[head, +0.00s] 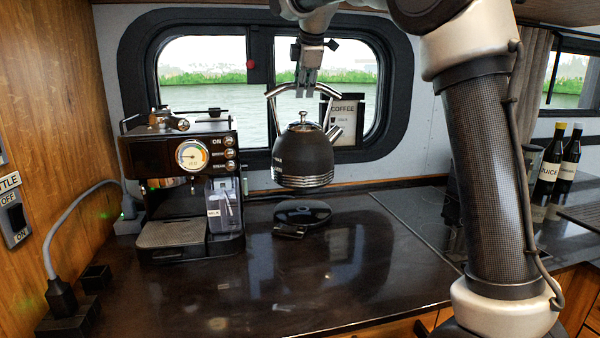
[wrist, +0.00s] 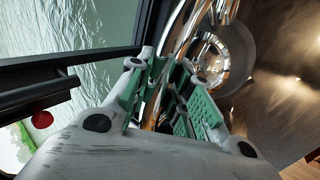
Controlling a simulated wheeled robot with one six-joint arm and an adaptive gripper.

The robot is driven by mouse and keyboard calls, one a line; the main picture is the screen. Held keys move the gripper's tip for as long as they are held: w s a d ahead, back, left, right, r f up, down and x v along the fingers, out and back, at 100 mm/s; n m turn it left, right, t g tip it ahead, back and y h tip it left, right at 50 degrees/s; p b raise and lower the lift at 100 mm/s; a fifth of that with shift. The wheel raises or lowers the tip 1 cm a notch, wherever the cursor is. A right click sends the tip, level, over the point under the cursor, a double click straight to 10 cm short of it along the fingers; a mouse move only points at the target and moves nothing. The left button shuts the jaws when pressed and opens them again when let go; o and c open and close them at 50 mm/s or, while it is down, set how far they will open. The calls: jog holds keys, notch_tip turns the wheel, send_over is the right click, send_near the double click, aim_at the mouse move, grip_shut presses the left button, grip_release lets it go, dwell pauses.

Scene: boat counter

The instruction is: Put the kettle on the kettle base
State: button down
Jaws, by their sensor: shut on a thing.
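The black kettle (head: 303,158) has a steel handle arching over its lid and a steel spout on the right. It hangs upright in the air, apart from the counter. The round black kettle base (head: 303,213) lies on the counter below the kettle, with a clear gap between them. My gripper (head: 303,88) is above the kettle, shut on the top of its handle. In the wrist view, my gripper's green pads (wrist: 172,95) close around the shiny handle, and part of the kettle lid (wrist: 208,58) shows beyond. The wrist view does not show the base clearly.
A small dark item (head: 289,231) lies at the base's front edge. A coffee sign (head: 346,120) hangs behind, right of the kettle. The front counter (head: 270,285) is clear. Bottles (head: 561,158) stand far right.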

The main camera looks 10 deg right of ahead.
aim_at(305, 116)
jog(key=shift+f, duration=5)
jog(key=c, duration=1.3)
grip_release()
jog(key=shift+f, duration=0.15)
jog(key=v, duration=1.2)
